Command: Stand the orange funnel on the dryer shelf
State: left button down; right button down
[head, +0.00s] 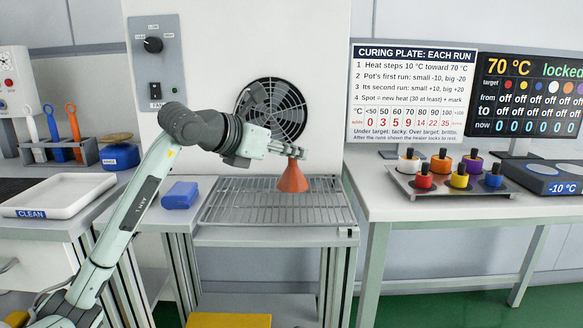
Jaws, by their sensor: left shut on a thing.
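The orange funnel (293,179) is upright, wide end down, over the right half of the wire dryer shelf (240,207). My left gripper (293,152) reaches in from the left and is shut on the funnel's narrow top. The funnel's base looks at or just above the wires; I cannot tell whether it touches. The far edge of the shelf lies below the fan grille (272,112). My right gripper is not in view.
A white tray (62,196) marked CLEAN stands farther left. On the right table, a tray (452,192) holds several coloured pots beside a blue-topped plate (548,178). The shelf's left half is clear.

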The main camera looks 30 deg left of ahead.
aim_at(288, 168)
pick_arm(q)
jog(key=shift+f, duration=1.85)
jog(key=shift+f, duration=0.1)
jog(key=c, duration=1.5)
grip_release()
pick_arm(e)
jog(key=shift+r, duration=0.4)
